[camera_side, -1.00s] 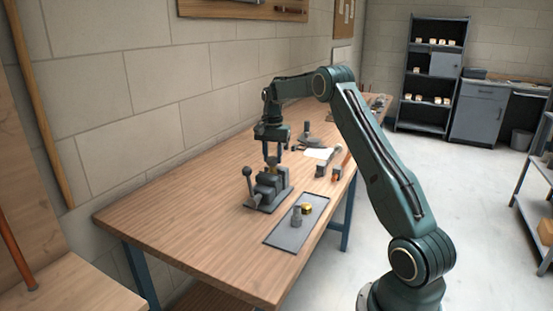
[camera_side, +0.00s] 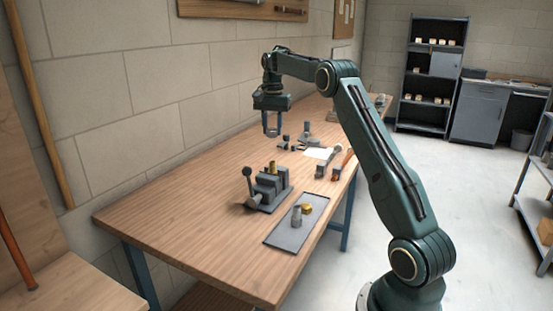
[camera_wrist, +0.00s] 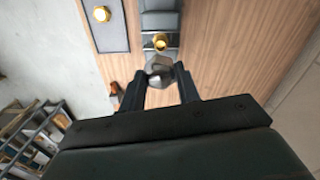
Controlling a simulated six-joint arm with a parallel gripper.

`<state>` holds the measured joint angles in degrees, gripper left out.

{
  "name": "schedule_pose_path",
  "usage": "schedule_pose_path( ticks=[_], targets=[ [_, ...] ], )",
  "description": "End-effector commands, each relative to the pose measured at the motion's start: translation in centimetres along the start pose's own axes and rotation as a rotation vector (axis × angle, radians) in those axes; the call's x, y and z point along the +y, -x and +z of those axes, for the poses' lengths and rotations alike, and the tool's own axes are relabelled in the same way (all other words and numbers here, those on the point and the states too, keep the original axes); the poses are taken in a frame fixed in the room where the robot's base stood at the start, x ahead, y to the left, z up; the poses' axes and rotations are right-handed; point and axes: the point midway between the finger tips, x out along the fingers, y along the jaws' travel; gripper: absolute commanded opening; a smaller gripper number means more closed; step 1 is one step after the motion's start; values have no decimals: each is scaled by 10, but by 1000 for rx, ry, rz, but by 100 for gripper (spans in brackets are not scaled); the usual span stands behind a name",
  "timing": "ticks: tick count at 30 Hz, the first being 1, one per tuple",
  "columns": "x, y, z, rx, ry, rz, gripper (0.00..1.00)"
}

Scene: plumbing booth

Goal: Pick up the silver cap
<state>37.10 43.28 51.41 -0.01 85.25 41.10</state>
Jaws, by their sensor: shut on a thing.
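My gripper (camera_side: 271,132) is raised above the vise (camera_side: 268,189) and clear of it. In the wrist view my gripper (camera_wrist: 161,76) is shut on the silver cap (camera_wrist: 159,67), a grey faceted piece between the two fingertips. The cap is too small to make out clearly in the side view. A brass fitting (camera_side: 272,166) stands upright in the vise jaws. The fitting also shows in the wrist view (camera_wrist: 160,41), just beyond the cap and apart from it.
Several tools and a white sheet (camera_side: 318,153) lie farther back. The bench's left part is clear.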

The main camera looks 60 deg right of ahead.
Motion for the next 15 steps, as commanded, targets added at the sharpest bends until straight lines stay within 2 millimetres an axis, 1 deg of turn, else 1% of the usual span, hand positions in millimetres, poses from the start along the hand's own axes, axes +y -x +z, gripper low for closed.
schedule_pose_path(
  ticks=[1, 6, 15],
  targets=[
    [0, 10, -1, 3, 0, -3, 9],
    [0, 38, 0, 2, 0, -2, 9],
    [0, 72, 0, 2, 0, -2, 9]
  ],
)
